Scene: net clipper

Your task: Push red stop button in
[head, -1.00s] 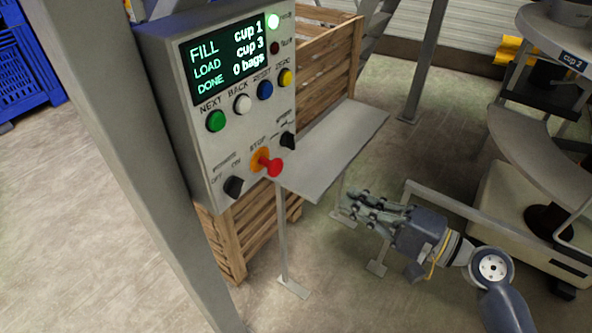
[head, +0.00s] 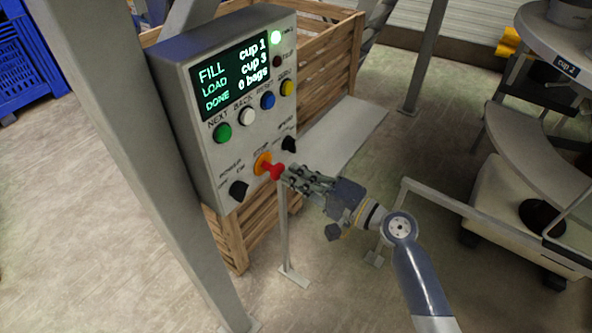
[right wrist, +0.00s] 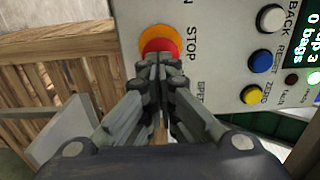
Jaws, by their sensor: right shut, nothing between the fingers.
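The red stop button (head: 275,170) stands out from its orange collar (head: 262,163) low on the grey control box (head: 215,175). It also shows in the right wrist view (right wrist: 160,46), partly hidden behind the fingertips. My right gripper (head: 289,174) is shut and empty, its fingertips right at the front of the button. Whether they touch it I cannot tell. In the right wrist view the closed fingertips (right wrist: 160,62) overlap the lower edge of the button. My left gripper is not in view.
Green (head: 222,132), white, blue and yellow buttons sit above the stop button. Black knobs (head: 238,189) flank it. A grey post (head: 130,150) stands left of the box. A wooden crate (head: 330,65) and grey shelf (head: 345,135) are behind. A cup-feed machine (head: 520,150) stands right.

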